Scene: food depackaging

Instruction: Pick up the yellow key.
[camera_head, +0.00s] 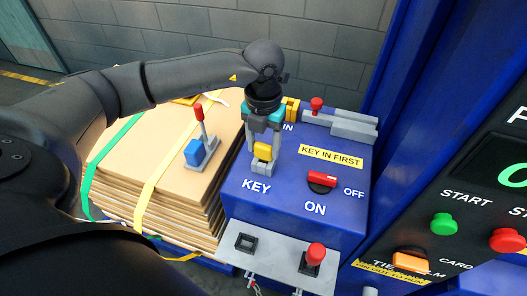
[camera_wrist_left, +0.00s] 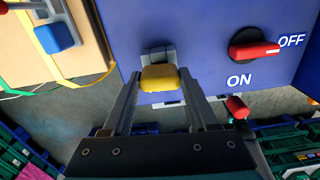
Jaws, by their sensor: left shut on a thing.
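The yellow key (camera_head: 263,152) is above the word KEY on the blue box's top face in the head view. A grey part shows directly below its yellow head; I cannot tell whether this is its shaft or a socket. My left gripper (camera_head: 264,160) comes down on the key from above, with its fingers on either side of it. In the left wrist view the key's yellow block (camera_wrist_left: 159,78) lies between the fingertips of my left gripper (camera_wrist_left: 160,85). The left gripper is shut on it. My right gripper is not in view.
The blue box (camera_head: 245,207) carries a red ON/OFF switch (camera_head: 322,180) right of the key. A stack of cardboard (camera_head: 125,170) with a blue-and-red lever piece (camera_head: 197,150) stands at left. A control panel with buttons (camera_head: 444,223) is at right.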

